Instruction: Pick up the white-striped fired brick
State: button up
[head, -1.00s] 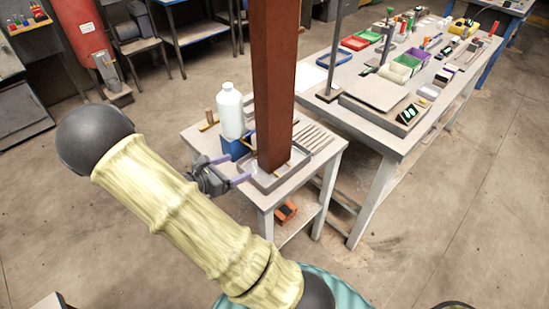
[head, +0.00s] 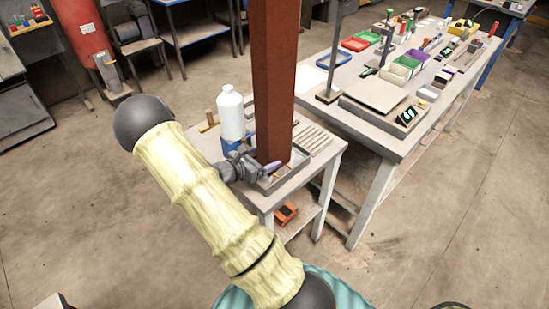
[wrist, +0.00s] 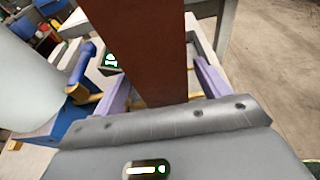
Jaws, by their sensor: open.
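A tall, plain reddish-brown block like a post (head: 273,80) rises from a shallow grey tray (head: 298,160) on the small table. I see no white stripes on it and cannot tell whether it is the white-striped fired brick. It also shows in the wrist view (wrist: 145,45), upright between my purple fingers. My gripper (head: 261,160) is open at its lower part, one finger on each side in the wrist view (wrist: 158,88). Whether the fingers touch it I cannot tell. The block's top is out of frame.
A white bottle (head: 231,116) and a blue container (head: 228,146) stand close left of the post. Thin rods (head: 314,139) lie to its right. An orange item (head: 286,214) is on the lower shelf. A long workbench (head: 385,140) with trays and tools stands at right.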

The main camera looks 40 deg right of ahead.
aim_at(271, 154)
jog(key=p+x, duration=0.1)
jog(key=x, duration=0.4)
jog(key=shift+s+d+f, duration=0.1)
dwell(0.3)
jog(key=shift+c, duration=0.2)
jog(key=c, duration=1.3)
notch_tip(271, 154, up, 10)
jog(key=shift+r, duration=0.1)
